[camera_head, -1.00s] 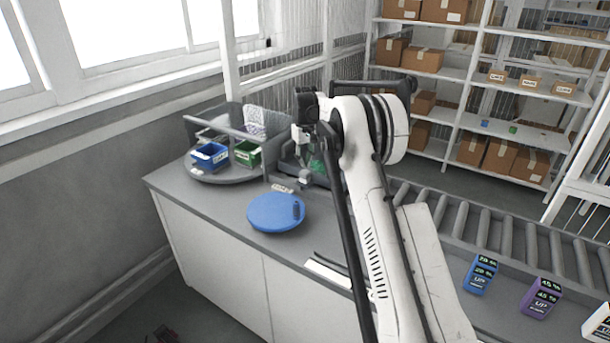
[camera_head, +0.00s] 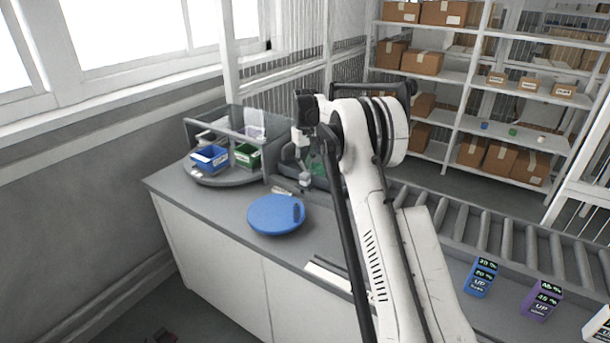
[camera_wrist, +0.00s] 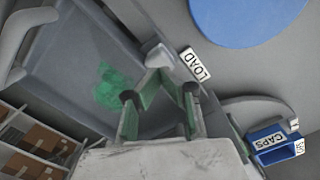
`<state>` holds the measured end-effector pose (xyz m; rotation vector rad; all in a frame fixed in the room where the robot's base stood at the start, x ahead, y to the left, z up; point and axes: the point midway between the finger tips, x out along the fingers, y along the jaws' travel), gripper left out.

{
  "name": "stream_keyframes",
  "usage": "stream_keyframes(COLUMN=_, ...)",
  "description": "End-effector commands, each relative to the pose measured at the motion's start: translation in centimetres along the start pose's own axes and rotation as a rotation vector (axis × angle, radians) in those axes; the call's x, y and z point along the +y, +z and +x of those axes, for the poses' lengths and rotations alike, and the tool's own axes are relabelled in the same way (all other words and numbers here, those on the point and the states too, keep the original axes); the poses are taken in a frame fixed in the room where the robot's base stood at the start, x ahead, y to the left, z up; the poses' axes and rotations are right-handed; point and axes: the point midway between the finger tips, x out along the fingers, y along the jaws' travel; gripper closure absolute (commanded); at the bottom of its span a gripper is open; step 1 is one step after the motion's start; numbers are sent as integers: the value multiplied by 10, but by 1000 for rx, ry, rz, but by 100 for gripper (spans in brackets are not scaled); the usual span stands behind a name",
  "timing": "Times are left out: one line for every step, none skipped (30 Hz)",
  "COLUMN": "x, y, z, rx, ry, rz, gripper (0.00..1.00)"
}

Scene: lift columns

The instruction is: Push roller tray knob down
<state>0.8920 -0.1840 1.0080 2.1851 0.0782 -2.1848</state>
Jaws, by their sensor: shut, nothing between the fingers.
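The roller tray (camera_wrist: 75,60) is a grey, shallow tray with a green patch, at the left of the wrist view. A pale grey knob (camera_wrist: 157,54) stands at its edge, beside a white LOAD label (camera_wrist: 194,64). My gripper (camera_wrist: 161,72) is shut and empty, its green-padded fingers meeting just at the knob. Whether the tips touch it cannot be told. In the head view my gripper (camera_head: 303,168) is small, near the tray behind the blue disc, partly hidden by my arm.
A blue round disc (camera_head: 272,216) lies on the grey counter (camera_head: 225,218). A carousel with a blue bin (camera_head: 210,158) and a green bin (camera_head: 246,156) stands at the back left. A roller conveyor (camera_head: 500,225) runs at the right, with blue and purple boxes in front.

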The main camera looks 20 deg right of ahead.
Motion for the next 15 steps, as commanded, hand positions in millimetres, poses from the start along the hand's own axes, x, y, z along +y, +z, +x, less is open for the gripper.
stream_keyframes(x=0, y=0, z=0, rx=0, ry=0, rz=0, gripper=100)
stream_keyframes(x=0, y=0, z=0, rx=0, ry=0, rz=0, gripper=100)
stream_keyframes(x=0, y=0, z=0, rx=0, ry=0, rz=0, gripper=100)
stream_keyframes(x=0, y=0, z=0, rx=0, ry=0, rz=0, gripper=100)
stream_keyframes(x=0, y=0, z=0, rx=0, ry=0, rz=0, gripper=100)
stream_keyframes(x=0, y=0, z=0, rx=0, ry=0, rz=0, gripper=100)
stream_keyframes(x=0, y=0, z=0, rx=0, ry=0, rz=0, gripper=100)
stream_keyframes(x=0, y=0, z=0, rx=0, ry=0, rz=0, gripper=100)
stream_keyframes(x=0, y=0, z=0, rx=0, ry=0, rz=0, gripper=100)
stream_keyframes(x=0, y=0, z=0, rx=0, ry=0, rz=0, gripper=100)
stream_keyframes(x=0, y=0, z=1, rx=0, ry=0, rz=0, gripper=100)
stream_keyframes(x=0, y=0, z=1, rx=0, ry=0, rz=0, gripper=100)
stream_keyframes(x=0, y=0, z=2, rx=0, ry=0, rz=0, gripper=100)
stream_keyframes(x=0, y=0, z=3, rx=0, ry=0, rz=0, gripper=100)
stream_keyframes(x=0, y=0, z=4, rx=0, ry=0, rz=0, gripper=100)
